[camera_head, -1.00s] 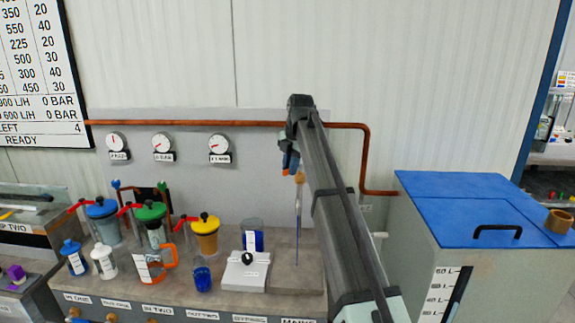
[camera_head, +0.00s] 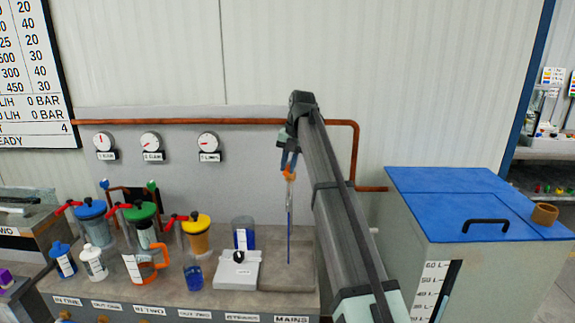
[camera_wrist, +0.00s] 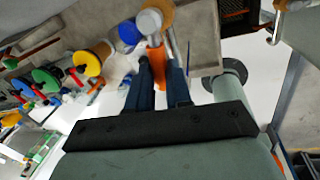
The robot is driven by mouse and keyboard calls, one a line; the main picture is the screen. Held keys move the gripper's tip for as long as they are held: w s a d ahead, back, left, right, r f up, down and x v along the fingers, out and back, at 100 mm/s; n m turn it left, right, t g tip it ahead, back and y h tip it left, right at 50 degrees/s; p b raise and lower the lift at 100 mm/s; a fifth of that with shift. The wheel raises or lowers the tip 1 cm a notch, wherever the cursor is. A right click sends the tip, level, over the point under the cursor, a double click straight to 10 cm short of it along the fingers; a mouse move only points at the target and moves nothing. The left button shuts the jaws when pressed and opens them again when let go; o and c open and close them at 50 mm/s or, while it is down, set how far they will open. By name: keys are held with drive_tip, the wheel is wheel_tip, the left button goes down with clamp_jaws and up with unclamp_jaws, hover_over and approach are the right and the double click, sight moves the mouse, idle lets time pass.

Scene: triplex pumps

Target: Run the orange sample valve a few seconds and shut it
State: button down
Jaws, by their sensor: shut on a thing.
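The orange sample valve (camera_head: 289,174) is at the back right of the bench, in front of the grey back panel. My gripper (camera_head: 288,164) reaches down to it from above. In the wrist view my gripper (camera_wrist: 160,78) has its dark fingers on either side of the orange valve handle (camera_wrist: 157,66), shut on it. A thin blue stream (camera_head: 289,225) runs straight down below the valve toward the grey bench top. The fingertips partly hide the handle.
A clear container with blue liquid (camera_head: 243,232) and a white device with a black knob (camera_head: 239,268) stand left of the stream. Several lidded jugs, such as the yellow-lidded one (camera_head: 197,238), stand further left. A blue-lidded tank (camera_head: 450,195) is at the right.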

idle(0.3)
drive_tip(key=c, duration=1)
unclamp_jaws()
drive_tip(key=shift+c, duration=0.2)
wheel_tip(320, 180, up, 12)
drive_tip(key=d, duration=0.2)
drive_tip(key=shift+s+d+f, duration=0.15)
